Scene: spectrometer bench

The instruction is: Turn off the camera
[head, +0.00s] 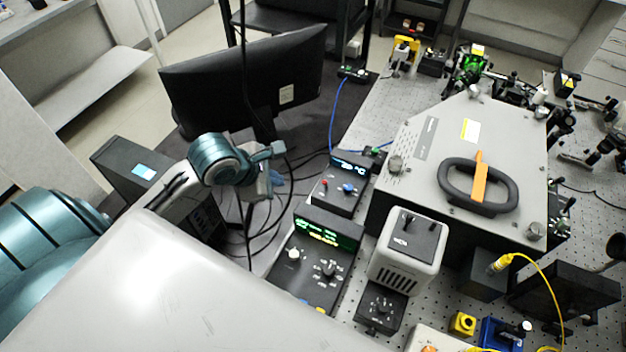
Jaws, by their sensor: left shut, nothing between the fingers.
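No object here is clearly marked as the camera, so I cannot tell which one it is. A black control box with a blue display (343,181) has a red and a blue knob. A larger black control box with a green display (316,262) has several knobs and stands in front of it. A small grey-white unit (405,252) with two black toggles on top stands to the right. My left gripper (274,184) is shut and empty, left of the blue-display box and apart from it. Its fingertips are small and partly hidden by the wrist. My right gripper is out of view.
A black monitor (245,80) stands behind my left arm, with loose black cables beside the gripper. A large grey enclosure (520,150) with a black handle fills the right of the perforated bench. Optics stand behind it. A yellow cable (545,280) arches at the lower right.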

